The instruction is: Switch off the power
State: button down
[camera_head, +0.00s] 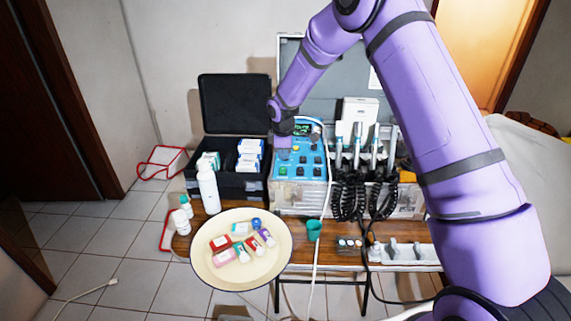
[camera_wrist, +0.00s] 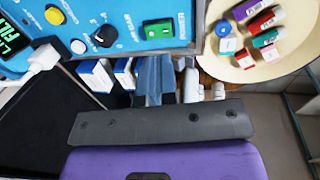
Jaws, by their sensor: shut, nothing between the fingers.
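The power switch is a green rocker in the wrist view (camera_wrist: 158,30), next to the word POWER on the blue control panel (camera_wrist: 125,12). In the head view a small green switch (camera_head: 284,171) shows at the panel's front left corner; the panel (camera_head: 312,170) is on the dental unit. My gripper (camera_head: 284,152) is over the left part of the panel, behind that switch. In the wrist view my gripper's blue-grey fingers (camera_wrist: 154,78) are together and empty, pointing towards the switch with a visible gap in the picture. Contact with the panel cannot be told.
A black knob (camera_wrist: 105,36), a yellow button (camera_wrist: 55,16) and a lit display (camera_head: 302,129) are close by. An open black case (camera_head: 228,187) stands left, a white bottle (camera_head: 208,190) and round tray (camera_head: 215,278) in front. Handpieces (camera_head: 374,148) stand right of the panel.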

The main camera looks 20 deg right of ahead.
notch_tip(320, 180, up, 7)
jog(key=s, duration=0.1)
jog(key=shift+a, duration=0.15)
jog(key=shift+r, duration=0.1)
jog(key=shift+w+r, duration=0.2)
jog(key=shift+w, duration=0.35)
